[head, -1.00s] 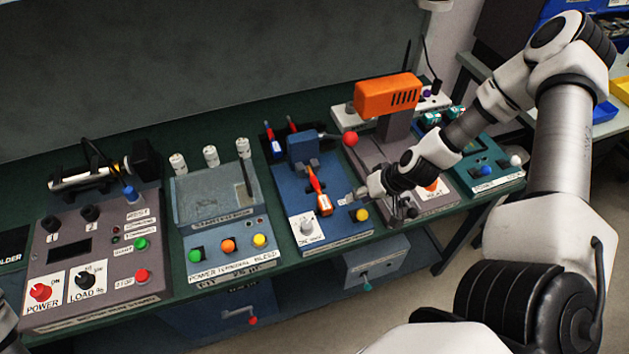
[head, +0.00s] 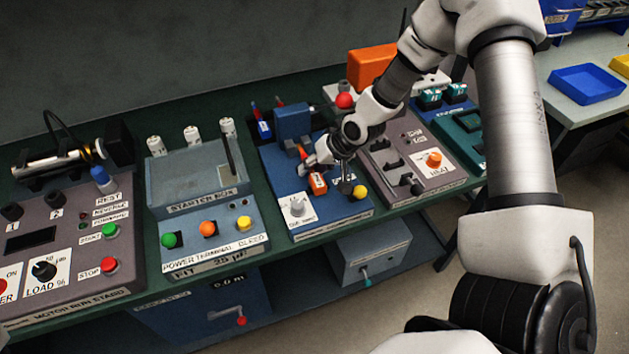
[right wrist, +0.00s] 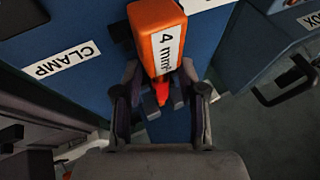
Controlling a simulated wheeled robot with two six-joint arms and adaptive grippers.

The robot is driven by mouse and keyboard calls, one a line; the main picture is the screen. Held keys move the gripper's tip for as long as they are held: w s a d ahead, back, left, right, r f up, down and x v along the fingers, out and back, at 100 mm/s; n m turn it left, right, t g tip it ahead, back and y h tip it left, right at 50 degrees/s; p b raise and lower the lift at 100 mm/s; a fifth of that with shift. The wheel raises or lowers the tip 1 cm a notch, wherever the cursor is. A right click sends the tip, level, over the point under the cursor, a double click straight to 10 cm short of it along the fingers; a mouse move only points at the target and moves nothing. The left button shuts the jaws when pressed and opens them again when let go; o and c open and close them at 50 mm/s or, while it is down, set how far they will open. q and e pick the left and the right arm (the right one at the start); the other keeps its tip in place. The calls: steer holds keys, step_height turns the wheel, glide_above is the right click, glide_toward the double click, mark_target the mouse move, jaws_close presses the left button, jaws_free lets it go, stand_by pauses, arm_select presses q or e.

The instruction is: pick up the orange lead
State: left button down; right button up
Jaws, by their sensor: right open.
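The orange lead (head: 318,184) is at the blue clamp station (head: 352,210), in the middle of the head view. In the right wrist view the lead (right wrist: 155,30) has a block-shaped body with a white "4 mm²" label and a thin red-orange end. My right gripper (head: 329,158) is open just above the lead. In the right wrist view its fingers (right wrist: 161,75) stand on either side of the lead, around its narrower end. I cannot tell whether either finger touches it. My left gripper is not in view.
The grey starter box (head: 190,182) stands to the left. A red ball knob (head: 344,100) and the orange-headed machine (head: 371,66) are behind my right arm.

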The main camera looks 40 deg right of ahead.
steer(key=shift+s+r, duration=0.1)
jaws_close()
